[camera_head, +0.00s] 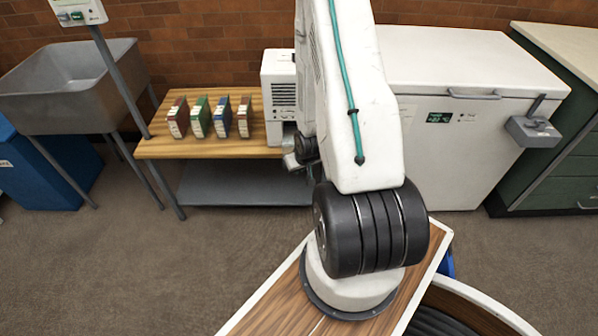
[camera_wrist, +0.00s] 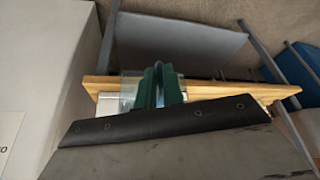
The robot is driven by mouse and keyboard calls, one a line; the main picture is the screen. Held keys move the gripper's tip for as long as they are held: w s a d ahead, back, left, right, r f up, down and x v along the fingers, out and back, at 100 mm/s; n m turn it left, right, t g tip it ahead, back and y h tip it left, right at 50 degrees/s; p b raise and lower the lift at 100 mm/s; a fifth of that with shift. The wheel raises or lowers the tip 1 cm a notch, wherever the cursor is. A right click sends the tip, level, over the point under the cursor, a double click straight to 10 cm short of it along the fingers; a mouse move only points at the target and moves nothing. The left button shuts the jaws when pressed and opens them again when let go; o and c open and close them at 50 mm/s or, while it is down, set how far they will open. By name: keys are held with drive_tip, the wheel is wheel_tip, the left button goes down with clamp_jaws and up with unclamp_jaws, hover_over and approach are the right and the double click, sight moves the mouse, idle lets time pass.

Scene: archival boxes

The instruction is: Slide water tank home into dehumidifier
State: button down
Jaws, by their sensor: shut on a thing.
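The white dehumidifier (camera_head: 279,98) stands at the right end of the wooden bench, its right side hidden behind my arm. In the head view my gripper (camera_head: 298,162) is low at its front, mostly covered by the arm. In the wrist view the green fingers of my gripper (camera_wrist: 159,82) are shut on a blue handle-like part. A clear, pale tank (camera_wrist: 123,88) shows beside and behind the fingers, at the bench edge. A black bar covers the near part of the wrist view. How far the tank sits inside the dehumidifier cannot be told.
Several coloured binders (camera_head: 211,118) stand on the wooden bench (camera_head: 215,147), left of the dehumidifier. A grey lower shelf (camera_head: 243,186) is below. A white chest freezer (camera_head: 452,140) stands close on the right. A grey sink (camera_head: 75,85) is at left. The floor in front is clear.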

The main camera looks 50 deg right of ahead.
drive_tip(key=w+d+f, duration=0.2)
drive_tip(key=w+d, duration=0.8)
drive_tip(key=d, duration=0.2)
drive_tip(key=shift+w+d, duration=0.25)
drive_tip(key=shift+w, duration=0.05)
idle(1.5)
drive_tip(key=c, duration=1.5)
unclamp_jaws()
drive_tip(key=shift+o, duration=0.2)
drive_tip(key=shift+r, duration=0.1)
